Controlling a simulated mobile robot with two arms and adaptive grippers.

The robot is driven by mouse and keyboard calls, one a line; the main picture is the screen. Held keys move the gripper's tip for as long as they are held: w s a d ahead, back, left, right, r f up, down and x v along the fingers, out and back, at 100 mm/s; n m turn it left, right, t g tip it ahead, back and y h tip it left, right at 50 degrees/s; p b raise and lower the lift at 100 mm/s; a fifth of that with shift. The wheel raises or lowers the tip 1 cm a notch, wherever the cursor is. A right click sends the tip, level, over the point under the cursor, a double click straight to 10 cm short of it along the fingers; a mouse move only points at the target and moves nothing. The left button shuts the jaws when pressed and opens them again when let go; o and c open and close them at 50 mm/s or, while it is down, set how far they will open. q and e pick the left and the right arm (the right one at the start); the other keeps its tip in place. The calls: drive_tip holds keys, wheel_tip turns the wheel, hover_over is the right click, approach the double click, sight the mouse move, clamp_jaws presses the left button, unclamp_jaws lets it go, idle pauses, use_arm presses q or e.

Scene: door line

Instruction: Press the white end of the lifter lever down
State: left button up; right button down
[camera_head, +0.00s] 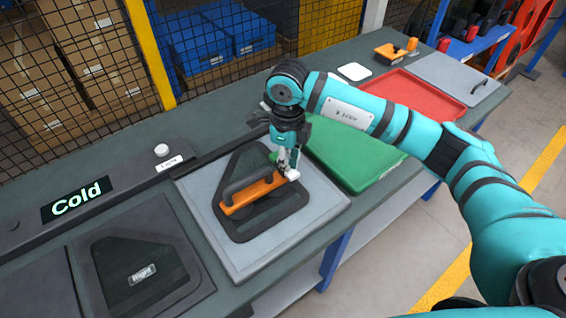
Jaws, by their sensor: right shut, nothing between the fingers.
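An orange lifter lever (252,193) lies across a dark door-shaped panel (262,222) on the light grey board (315,215). A small white piece (293,174) at its right end looks like the white end of the lever. My right gripper (287,168) comes down from above, shut and empty, with its fingertips right at this white piece. I cannot tell whether they touch it. The gripper partly hides that end and the panel behind it. A dark curved handle-like part (240,184) runs beside the lever. My left gripper is not in view.
A dark console with a "Cold" display (77,200) and a white knob (161,150) is at the left. A "Right" panel (140,262) lies in front. A green tray (350,155) and a red tray (420,95) lie to the right. A mesh fence (75,75) stands behind.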

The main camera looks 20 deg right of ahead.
drive_tip(key=shift+s+f, duration=0.1)
drive_tip(key=shift+f, duration=0.15)
drive_tip(key=shift+r, duration=0.15)
drive_tip(key=shift+r+p, duration=0.3)
drive_tip(key=shift+r, duration=0.3)
drive_tip(key=shift+r+p, duration=1.3)
drive_tip(key=shift+r, duration=1.55)
